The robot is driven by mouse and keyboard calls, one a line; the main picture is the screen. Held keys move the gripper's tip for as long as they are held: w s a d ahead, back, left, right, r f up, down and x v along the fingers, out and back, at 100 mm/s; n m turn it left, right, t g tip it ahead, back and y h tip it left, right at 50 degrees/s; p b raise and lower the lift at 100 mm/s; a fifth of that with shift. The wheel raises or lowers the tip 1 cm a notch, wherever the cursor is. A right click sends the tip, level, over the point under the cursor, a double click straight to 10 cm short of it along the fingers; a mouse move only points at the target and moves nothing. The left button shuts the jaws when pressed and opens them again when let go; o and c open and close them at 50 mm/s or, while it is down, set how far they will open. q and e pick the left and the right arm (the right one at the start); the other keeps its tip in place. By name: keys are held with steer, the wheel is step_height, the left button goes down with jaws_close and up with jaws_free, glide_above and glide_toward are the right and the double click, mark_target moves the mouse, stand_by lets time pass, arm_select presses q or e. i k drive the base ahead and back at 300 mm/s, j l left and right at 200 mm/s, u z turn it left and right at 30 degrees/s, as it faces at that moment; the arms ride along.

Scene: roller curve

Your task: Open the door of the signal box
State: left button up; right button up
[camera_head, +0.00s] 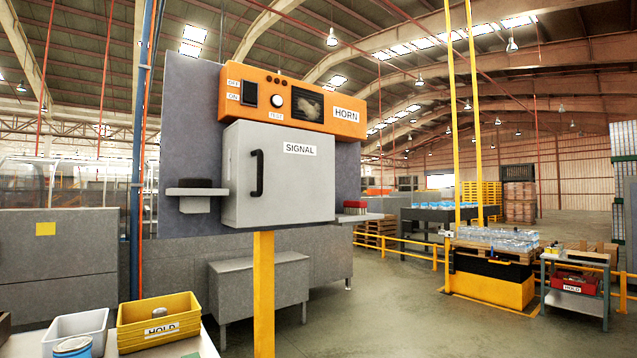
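The signal box (295,185) is a light grey cabinet labelled SIGNAL, mounted on a grey panel above a yellow post. Its door faces me and looks shut. A black vertical handle (257,173) is on the door's left side. An orange horn unit (300,103) labelled HORN sits directly above the box, with a switch marked OFF and ON, a white TEST knob and a dark window. Neither of my grippers shows in the head view.
A small shelf (197,192) with a black object is left of the box; another shelf (358,217) with a red-topped object is right. Yellow HOLD bins (159,318) and a grey bin (78,330) stand at lower left. Open floor (400,310) lies right of the yellow post (264,290).

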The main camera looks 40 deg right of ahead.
mark_target(285, 177)
steer(key=z, duration=1.25)
steer(key=i+l, duration=0.1)
steer(key=l, duration=0.2)
steer(key=i+l, duration=0.1)
steer(key=l, duration=0.2)
steer(key=i+l, duration=0.1)
steer(key=l, duration=0.2)
